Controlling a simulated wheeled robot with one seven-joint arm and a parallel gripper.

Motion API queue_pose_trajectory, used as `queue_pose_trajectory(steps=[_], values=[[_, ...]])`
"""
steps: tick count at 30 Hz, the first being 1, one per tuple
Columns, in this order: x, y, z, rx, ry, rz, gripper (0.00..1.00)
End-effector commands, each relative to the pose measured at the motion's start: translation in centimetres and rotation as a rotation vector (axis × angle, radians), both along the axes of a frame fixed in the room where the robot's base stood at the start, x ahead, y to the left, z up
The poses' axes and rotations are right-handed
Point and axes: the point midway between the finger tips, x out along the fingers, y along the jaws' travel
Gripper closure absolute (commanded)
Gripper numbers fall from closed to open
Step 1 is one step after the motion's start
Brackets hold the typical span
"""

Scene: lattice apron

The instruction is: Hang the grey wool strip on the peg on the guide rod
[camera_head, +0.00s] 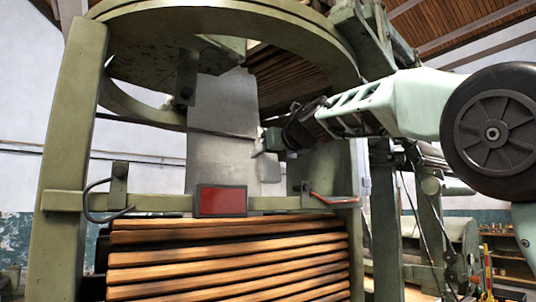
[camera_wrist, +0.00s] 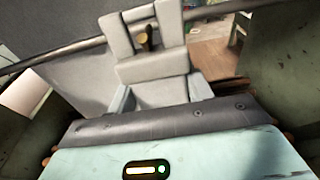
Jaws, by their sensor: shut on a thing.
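The grey wool strip (camera_wrist: 152,68) is pale grey and reaches forward from my gripper (camera_wrist: 160,92) in the wrist view. Its far end has two upright sides around an opening. The brass peg (camera_wrist: 147,40) shows in that opening; I cannot tell whether it passes through or stands behind. The dark guide rod (camera_wrist: 52,55) crosses behind the strip. In the head view my gripper (camera_head: 268,143) reaches in from the right, in front of the grey sheets. It is shut on the strip, which is hard to tell from the grey behind it there.
Green uprights (camera_head: 72,130) and a curved top ring (camera_head: 215,14) frame the workspace closely. Wooden slats (camera_head: 225,260) lie under the rail.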

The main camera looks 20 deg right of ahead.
Motion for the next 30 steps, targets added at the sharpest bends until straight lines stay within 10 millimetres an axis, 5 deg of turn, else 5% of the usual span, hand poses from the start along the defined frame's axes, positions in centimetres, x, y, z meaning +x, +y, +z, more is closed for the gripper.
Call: queue_pose_trajectory(steps=[30], values=[[0.4, 0.1, -1.1, -0.001, 0.001, 0.0, 0.72]])
